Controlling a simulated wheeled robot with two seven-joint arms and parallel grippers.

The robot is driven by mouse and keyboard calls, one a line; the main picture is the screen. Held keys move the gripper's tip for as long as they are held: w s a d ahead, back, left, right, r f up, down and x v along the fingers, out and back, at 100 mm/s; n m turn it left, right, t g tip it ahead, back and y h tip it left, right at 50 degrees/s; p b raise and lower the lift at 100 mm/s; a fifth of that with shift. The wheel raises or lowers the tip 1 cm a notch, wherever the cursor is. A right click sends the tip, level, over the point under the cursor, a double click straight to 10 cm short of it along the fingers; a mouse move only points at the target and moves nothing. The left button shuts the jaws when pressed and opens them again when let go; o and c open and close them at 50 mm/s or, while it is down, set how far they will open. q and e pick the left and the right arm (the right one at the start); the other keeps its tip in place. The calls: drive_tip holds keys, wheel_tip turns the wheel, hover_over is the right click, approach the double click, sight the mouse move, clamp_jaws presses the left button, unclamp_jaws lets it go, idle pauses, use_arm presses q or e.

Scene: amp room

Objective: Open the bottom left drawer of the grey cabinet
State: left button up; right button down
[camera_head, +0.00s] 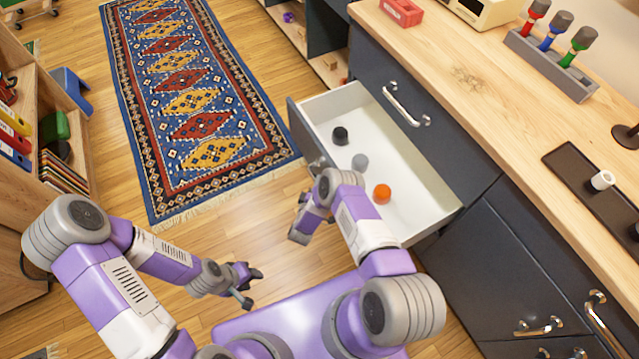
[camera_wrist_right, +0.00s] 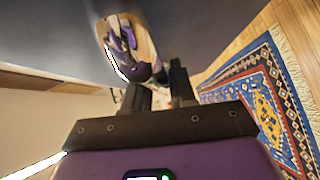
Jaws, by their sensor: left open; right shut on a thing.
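The grey cabinet (camera_head: 455,150) stands along the right. Its lower left drawer (camera_head: 432,197) is pulled out, showing a white interior. The dark drawer front (camera_head: 298,130) faces left, and my right arm partly hides it. In the right wrist view, my right gripper (camera_wrist_right: 158,85) is close against a dark panel, with its fingers at a shiny handle (camera_wrist_right: 118,55) that mirrors purple parts. It is shut on that handle. In the head view, its fingertips are hard to make out. My left gripper (camera_head: 250,286) is open and empty above the floor, away from the cabinet.
A black item (camera_head: 340,136), a grey item (camera_head: 360,161) and an orange item (camera_head: 382,194) lie in the drawer. An upper drawer handle (camera_head: 405,106) sits above it. A patterned rug (camera_head: 195,100) and clear wooden floor lie left. A shelf (camera_head: 50,130) stands far left.

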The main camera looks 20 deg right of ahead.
drive_tip(key=c, duration=1)
unclamp_jaws()
drive_tip(key=shift+c, duration=0.2)
drive_tip(key=shift+a, duration=0.1)
drive_tip(key=p+v, duration=0.2)
drive_tip(key=v, duration=0.5)
drive_tip(key=shift+s, duration=0.2)
drive_tip(key=shift+a, duration=0.15)
drive_tip(key=s+a+r+m+g+y+p, duration=0.1)
drive_tip(key=s+a+r+m+g+y, duration=0.2)
drive_tip(key=s, duration=0.7)
drive_tip(key=s+a+r+m+g+y+p, duration=0.2)
drive_tip(key=s+a+r+m+g+y, duration=0.2)
drive_tip(key=s+r+m+g+y, duration=0.4)
drive_tip(key=s+r+g+y, duration=0.1)
drive_tip(key=y, duration=0.2)
drive_tip(key=shift+s+r+m+g, duration=0.2)
drive_tip(key=shift+s+m+g, duration=0.1)
drive_tip(key=shift+s, duration=0.1)
